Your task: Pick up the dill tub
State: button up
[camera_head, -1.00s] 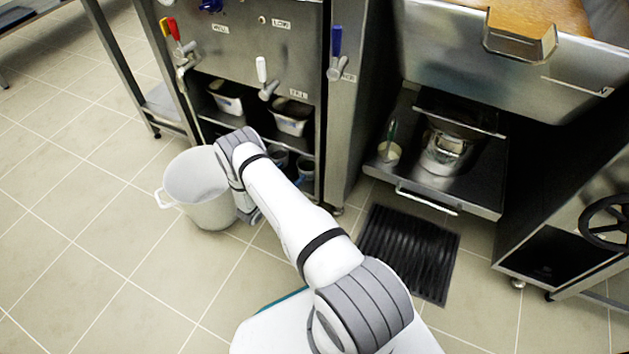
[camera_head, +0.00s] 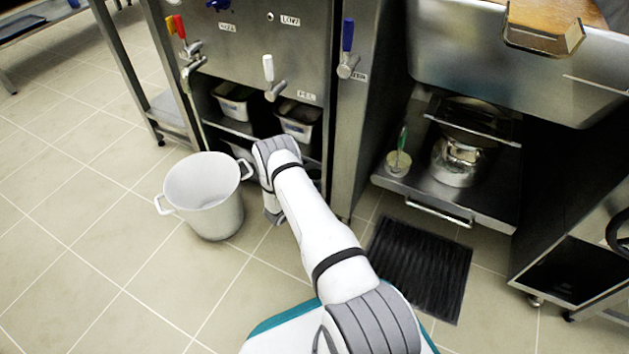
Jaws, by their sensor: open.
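Two pale tubs with dark contents stand on the upper shelf of the steel cabinet, a left tub (camera_head: 233,103) and a right tub (camera_head: 297,124). I cannot read which tub holds dill. Part of another container shows on the lower shelf, mostly behind my arm. My arm reaches toward the cabinet front and bends down just right of a white pot. The fingers of my gripper are hidden behind the wrist, so no grip on anything can be seen.
The white two-handled pot (camera_head: 207,200) stands on the floor close left of my wrist. Lever taps (camera_head: 271,80) stick out above the shelves. A pull-out shelf (camera_head: 447,197) with a metal pot (camera_head: 456,160) and small cup (camera_head: 398,164) is to the right. A black mat (camera_head: 420,265) lies below.

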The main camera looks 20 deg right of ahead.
jog(key=c, duration=0.8)
jog(key=shift+r, duration=0.15)
